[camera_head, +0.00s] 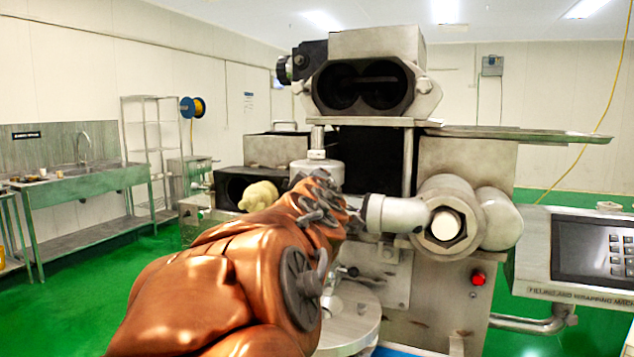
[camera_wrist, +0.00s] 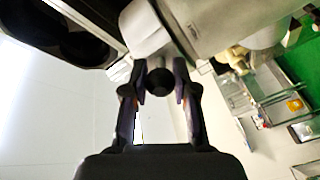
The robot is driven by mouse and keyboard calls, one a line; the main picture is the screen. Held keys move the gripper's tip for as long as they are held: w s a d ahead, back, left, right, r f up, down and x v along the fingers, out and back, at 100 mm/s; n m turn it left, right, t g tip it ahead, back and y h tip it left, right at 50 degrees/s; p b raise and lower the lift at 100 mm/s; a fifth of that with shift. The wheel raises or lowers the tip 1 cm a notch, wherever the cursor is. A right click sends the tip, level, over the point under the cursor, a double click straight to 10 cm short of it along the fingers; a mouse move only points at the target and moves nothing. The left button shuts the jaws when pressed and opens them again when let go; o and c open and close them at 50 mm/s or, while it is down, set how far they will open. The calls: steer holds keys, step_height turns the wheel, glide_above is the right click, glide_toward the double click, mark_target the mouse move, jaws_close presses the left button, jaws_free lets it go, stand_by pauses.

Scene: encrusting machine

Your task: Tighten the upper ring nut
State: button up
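The machine (camera_head: 380,45) stands ahead in the head view. A short metal collar (camera_head: 318,168) sits at its middle, partly hidden by my arm; I cannot tell surely if it is the upper ring nut. A large hexagonal nut (camera_head: 428,243) faces forward at the right. In the wrist view my gripper (camera_wrist: 159,74) is open, with one finger on each side of a dark round knob (camera_wrist: 157,82). Small gaps seem to show beside the knob. A pale metal part (camera_wrist: 145,28) lies just beyond the fingertips.
A grey pipe elbow (camera_head: 396,214) is close to the right of my arm. A round metal plate (camera_head: 350,330) lies below. A control panel (camera_head: 590,250) stands at the right. Pale dough (camera_head: 258,196) sits left of my arm. Green floor is open at the left.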

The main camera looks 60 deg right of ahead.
steer(key=o, duration=0.4)
steer(key=shift+r, duration=0.1)
steer(key=shift+r, duration=4.85)
